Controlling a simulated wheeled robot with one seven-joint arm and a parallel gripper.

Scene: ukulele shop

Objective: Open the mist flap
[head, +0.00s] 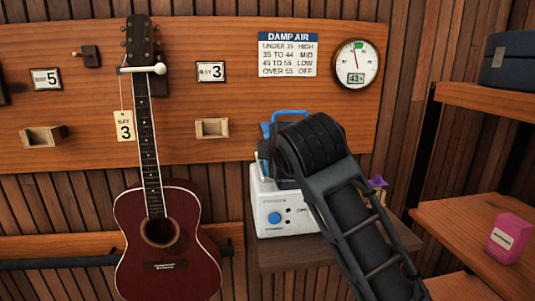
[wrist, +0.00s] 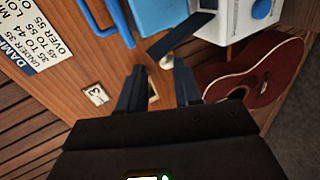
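The humidifier (head: 285,215) is a white box with a blue knob, on a wooden shelf against the wall. Its blue tank handle (head: 288,114) shows above my arm, which hides much of its top in the head view. In the wrist view its white body (wrist: 238,18) and blue tank (wrist: 158,14) are at the top. A dark flat piece (wrist: 185,36) juts out beside them; it may be the mist flap, but I cannot tell how far open it stands. My gripper (wrist: 160,72) is open with nothing visible held; its fingertips point toward this piece, apparently apart from it.
A red guitar (head: 170,245) hangs left of the humidifier and shows right in the wrist view. A damp-air chart (head: 288,54) and a dial reading 43 (head: 355,64) are on the wall. Shelves with a pink box (head: 508,238) and a dark blue case (head: 508,60) stand right.

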